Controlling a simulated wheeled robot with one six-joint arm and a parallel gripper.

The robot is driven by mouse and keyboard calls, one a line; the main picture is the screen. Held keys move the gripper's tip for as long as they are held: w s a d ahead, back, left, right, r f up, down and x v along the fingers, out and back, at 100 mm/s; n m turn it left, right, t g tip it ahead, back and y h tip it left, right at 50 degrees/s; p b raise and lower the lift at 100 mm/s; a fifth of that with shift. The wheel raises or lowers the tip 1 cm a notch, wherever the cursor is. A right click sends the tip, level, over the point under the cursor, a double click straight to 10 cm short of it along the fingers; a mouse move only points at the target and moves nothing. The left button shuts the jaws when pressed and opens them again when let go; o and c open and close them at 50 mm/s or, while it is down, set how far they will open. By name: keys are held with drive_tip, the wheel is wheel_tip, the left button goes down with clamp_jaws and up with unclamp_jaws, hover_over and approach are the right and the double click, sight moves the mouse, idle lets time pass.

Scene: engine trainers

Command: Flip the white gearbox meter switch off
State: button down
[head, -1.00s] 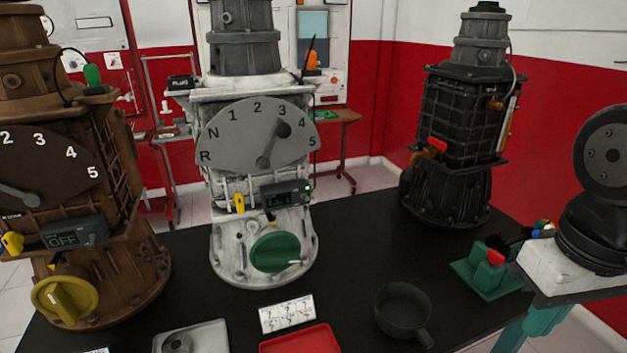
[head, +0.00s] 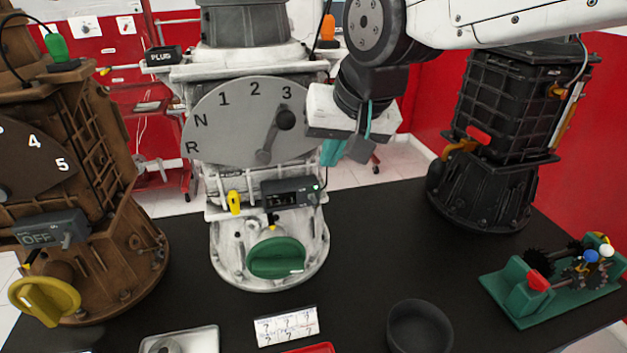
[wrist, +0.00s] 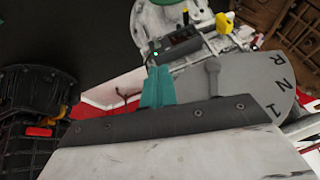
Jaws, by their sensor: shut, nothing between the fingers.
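The white gearbox (head: 270,225) stands on the black table, with a grey gear dial (head: 225,125) on its front. Its meter (head: 288,191) is a small dark box below the dial, with a lit green light at its right end. The meter also shows in the wrist view (wrist: 180,46), with the green light lit. The switch lever is too small to make out clearly. My gripper (head: 332,152) has teal fingers, is shut and empty, and hangs just right of the dial, above and right of the meter. In the wrist view the fingers (wrist: 157,88) point toward the meter, apart from it.
A brown gearbox (head: 110,215) with a meter reading OFF (head: 40,233) stands at left. A black gearbox (head: 490,170) stands at right. A green gear model (head: 545,290), a dark pan (head: 420,325) and a card (head: 286,326) lie on the table. Table between the gearboxes is clear.

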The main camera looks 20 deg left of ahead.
approach(313, 196)
drive_tip(key=x, duration=0.5)
drive_tip(key=shift+a+f, duration=0.2)
drive_tip(key=shift+f, duration=0.2)
